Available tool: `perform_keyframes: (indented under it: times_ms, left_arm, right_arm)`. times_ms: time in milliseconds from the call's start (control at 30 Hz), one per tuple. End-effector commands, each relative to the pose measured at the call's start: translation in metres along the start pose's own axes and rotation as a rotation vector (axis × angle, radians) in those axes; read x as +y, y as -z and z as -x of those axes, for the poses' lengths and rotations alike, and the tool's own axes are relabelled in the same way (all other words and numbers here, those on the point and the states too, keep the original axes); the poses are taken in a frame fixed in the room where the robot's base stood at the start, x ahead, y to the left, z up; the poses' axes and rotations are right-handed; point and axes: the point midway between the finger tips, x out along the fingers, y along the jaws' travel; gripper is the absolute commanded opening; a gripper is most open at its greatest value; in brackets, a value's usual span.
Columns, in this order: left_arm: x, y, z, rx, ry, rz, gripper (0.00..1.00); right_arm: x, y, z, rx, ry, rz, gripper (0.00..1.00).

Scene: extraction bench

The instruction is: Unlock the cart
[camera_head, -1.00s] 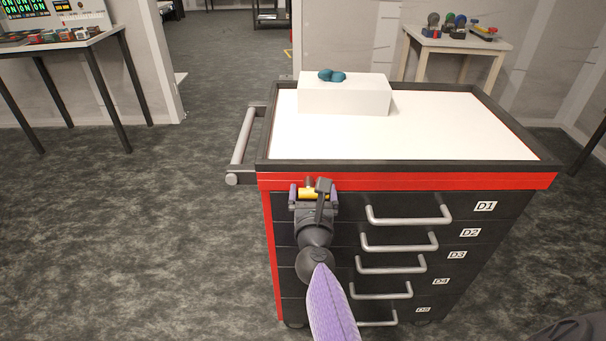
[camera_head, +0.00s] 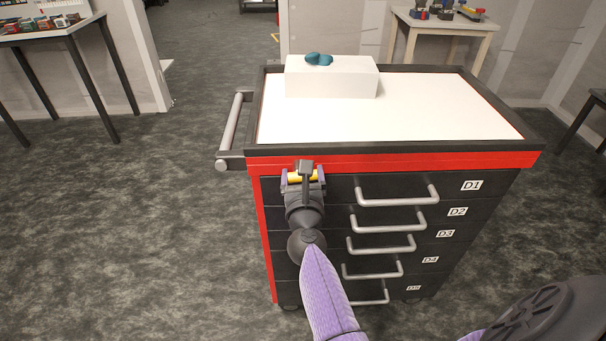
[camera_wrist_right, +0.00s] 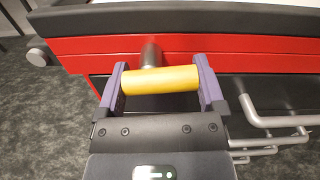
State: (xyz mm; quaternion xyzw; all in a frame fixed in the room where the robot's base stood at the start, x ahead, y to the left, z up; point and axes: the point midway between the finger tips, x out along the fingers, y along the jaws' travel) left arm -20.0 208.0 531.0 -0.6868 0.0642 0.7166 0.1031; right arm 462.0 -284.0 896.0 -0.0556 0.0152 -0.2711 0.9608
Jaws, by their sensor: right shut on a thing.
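The cart (camera_head: 390,165) is a black drawer cabinet with red trim and a white top. A yellow cylindrical handle (camera_wrist_right: 158,80) sits crosswise in front of its red band, at the upper left of the drawer front. A metal stem (camera_wrist_right: 151,55) shows behind the handle. The handle also shows in the head view (camera_head: 301,176), partly hidden by my gripper. My right gripper (camera_wrist_right: 163,84) is shut on the handle, with a purple finger at each end. My left gripper is not in view.
Drawer pulls (camera_head: 397,195) stick out just right of my gripper. A side push bar (camera_head: 232,125) is on the cart's left. A white box (camera_head: 330,78) with teal objects (camera_head: 319,59) stands on top. Tables stand behind, left (camera_head: 50,30) and right (camera_head: 445,22). The floor at left is clear.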

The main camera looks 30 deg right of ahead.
Motion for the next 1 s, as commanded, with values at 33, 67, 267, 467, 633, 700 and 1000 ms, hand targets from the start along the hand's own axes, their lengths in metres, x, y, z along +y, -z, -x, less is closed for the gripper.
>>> perform_keyframes:
  times_ms: [33, 67, 267, 467, 633, 700, 1000]
  left_arm:
    - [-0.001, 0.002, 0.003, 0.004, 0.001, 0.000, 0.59]
    - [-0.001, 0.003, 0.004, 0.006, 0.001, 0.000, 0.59]
    - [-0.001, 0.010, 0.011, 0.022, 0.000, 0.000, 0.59]
    - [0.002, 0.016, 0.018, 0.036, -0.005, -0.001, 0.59]
    - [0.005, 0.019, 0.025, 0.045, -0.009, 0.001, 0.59]
    - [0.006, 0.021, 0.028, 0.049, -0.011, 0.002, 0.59]
    - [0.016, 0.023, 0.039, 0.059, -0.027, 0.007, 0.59]
  right_arm:
    - [0.000, -0.001, 0.000, 0.002, -0.001, 0.032, 0.29]
    - [0.000, -0.001, 0.000, 0.002, -0.001, 0.056, 0.29]
    - [0.001, -0.003, 0.000, 0.002, -0.002, 0.238, 0.29]
    - [0.001, -0.005, 0.000, 0.002, -0.001, 0.429, 0.29]
    - [0.001, -0.006, 0.000, 0.002, -0.001, 0.592, 0.29]
    - [0.002, -0.007, 0.000, 0.002, -0.001, 0.658, 0.29]
    - [0.004, -0.008, 0.000, 0.002, -0.002, 0.943, 0.29]
